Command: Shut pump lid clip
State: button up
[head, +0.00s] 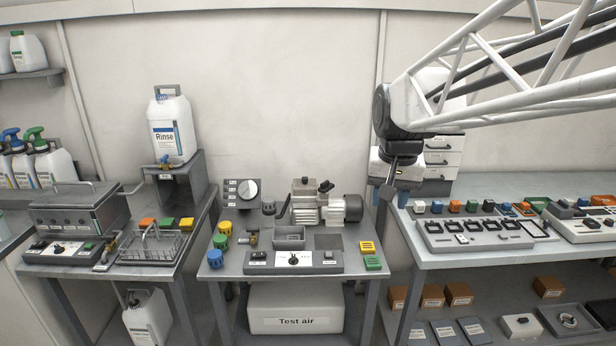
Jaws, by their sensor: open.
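The pump (308,208), a light grey ribbed body with a dark motor end on its right, stands at the back of the middle bench. Its grey lid (303,186) is on top. A small dark part (325,186), which looks like the lid clip, sticks up at the lid's right side; it is too small to tell how far it is raised. My gripper (387,197) hangs pointing down to the right of the pump, near the gap between the middle and right benches. It is open and empty, apart from the pump. Its fingertips are small and hard to make out.
A control panel (293,262) runs along the middle bench's front. A dial box (241,194), coloured caps (221,242) and yellow and green blocks (371,255) flank the pump. White drawers (440,157) stand behind my gripper. The air above the pump is clear.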

jog(key=w+a+m, duration=0.1)
jog(key=w, duration=1.3)
jog(key=m+g, duration=0.2)
jog(key=m, duration=0.3)
send_over(324, 183)
notch_tip(324, 183, down, 16)
jog(key=shift+s+d+f, duration=0.1)
jog(key=shift+d+f, duration=0.05)
jog(key=shift+f, duration=0.1)
jog(key=shift+w+f, duration=0.25)
jog(key=shift+w, duration=0.05)
jog(key=shift+f, duration=3.95)
jog(key=shift+c, duration=0.4)
